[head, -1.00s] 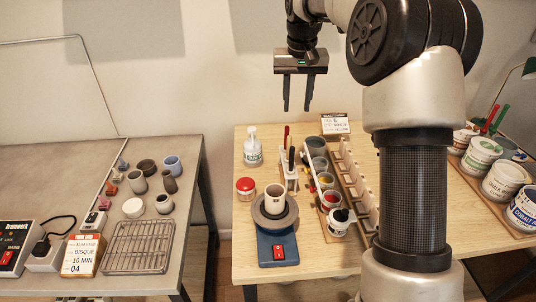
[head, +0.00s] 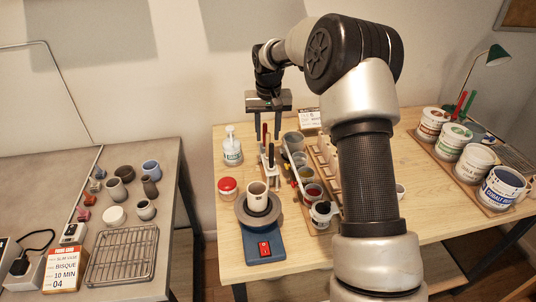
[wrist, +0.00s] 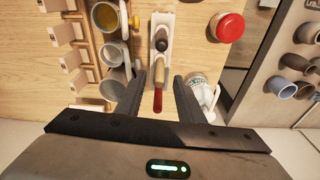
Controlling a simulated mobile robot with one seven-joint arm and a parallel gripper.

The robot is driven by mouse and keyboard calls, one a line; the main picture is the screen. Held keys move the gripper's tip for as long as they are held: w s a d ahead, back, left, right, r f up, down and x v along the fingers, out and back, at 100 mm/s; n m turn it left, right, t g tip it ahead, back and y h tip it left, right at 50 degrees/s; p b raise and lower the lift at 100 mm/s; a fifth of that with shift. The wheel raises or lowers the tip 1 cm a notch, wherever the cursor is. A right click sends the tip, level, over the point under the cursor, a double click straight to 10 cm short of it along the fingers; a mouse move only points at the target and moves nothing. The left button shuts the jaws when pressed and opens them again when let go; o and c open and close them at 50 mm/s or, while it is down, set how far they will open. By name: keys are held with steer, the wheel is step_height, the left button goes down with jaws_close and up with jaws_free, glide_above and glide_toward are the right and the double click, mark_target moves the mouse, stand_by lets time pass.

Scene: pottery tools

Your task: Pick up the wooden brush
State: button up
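A white tool holder (head: 268,178) stands on the wooden table and also shows in the wrist view (wrist: 163,22). Upright handles rise from it: a red one (wrist: 158,101) and a dark one (head: 271,154). A pale wooden-coloured part (wrist: 160,72) shows between them in the wrist view; I cannot tell for sure which tool is the wooden brush. My gripper (head: 267,139) is open above the holder, fingers pointing down. In the wrist view the red handle lies between the fingers (wrist: 159,78); no contact is visible.
A white pump bottle (head: 232,152) stands close left of the holder. Glaze cups (head: 313,192) and a wooden rack are close on the right. A red-lidded jar (head: 228,188) and a blue wheel (head: 262,240) with a cup (head: 257,197) are in front.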

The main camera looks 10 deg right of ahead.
steer(key=f, duration=0.5)
steer(key=shift+w+d+p, duration=0.1)
steer(key=shift+w+p, duration=0.25)
steer(key=shift+p, duration=0.05)
jaws_close()
